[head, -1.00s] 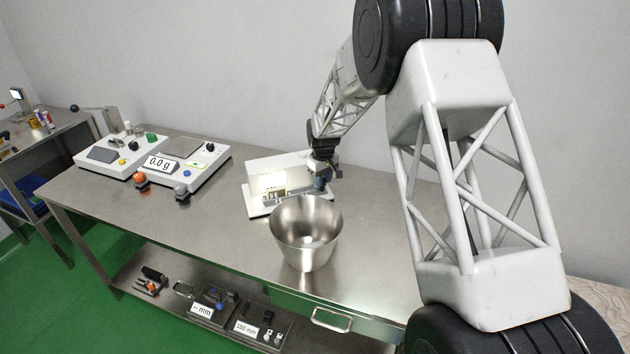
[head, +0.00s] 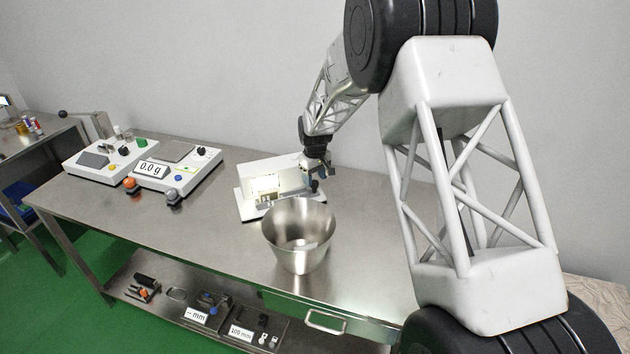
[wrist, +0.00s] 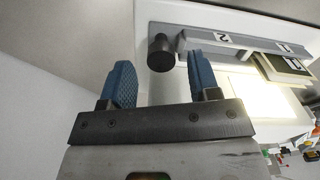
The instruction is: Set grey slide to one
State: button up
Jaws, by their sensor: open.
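The grey slide rail (wrist: 240,42) runs along the white machine in the wrist view, with number plates "2" (wrist: 222,37) and "1" (wrist: 283,47). A black round knob (wrist: 160,54) stands at the rail's left end, to the left of the "2". My gripper (wrist: 158,75) is open, its blue fingers on either side of the knob with gaps visible; whether it reaches down around the knob I cannot tell. In the head view my gripper (head: 322,168) is over the right end of the white machine (head: 262,172), with a black knob (head: 315,187) showing just below.
A steel bowl (head: 298,240) stands on the metal table (head: 225,225), in front of the machine. A scale (head: 180,178) reading "0.0 g" and another white device (head: 95,160) are at the left. A lit panel (wrist: 262,95) and dark-edged blocks (wrist: 285,68) lie beside the rail.

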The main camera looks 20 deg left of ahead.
jog(key=shift+r, duration=3)
jog(key=shift+d+r, duration=0.4)
jog(key=shift+d, duration=0.05)
jog(key=s+d+r+m, duration=0.2)
jog(key=s+d+r, duration=0.45)
jog(key=d, duration=0.35)
jog(key=s+d+r+m+t, duration=0.1)
jog(key=s+d+r+m, duration=0.1)
jog(key=s+d+r, duration=0.6)
jog(key=s+d+r+m, duration=0.1)
jog(key=s+d+r, duration=0.4)
jog(key=d, duration=0.6)
jog(key=s+d+m, duration=0.2)
jog(key=s+d, duration=0.4)
jog(key=s, duration=0.4)
jog(key=s+d+m+t, duration=0.1)
jog(key=s+d, duration=0.4)
jog(key=s, duration=0.5)
jog(key=s+d+m, duration=0.3)
jog(key=s+d, duration=0.3)
jog(key=s, duration=0.4)
jog(key=shift+s+d+t, duration=0.25)
jog(key=shift+d+t, duration=0.05)
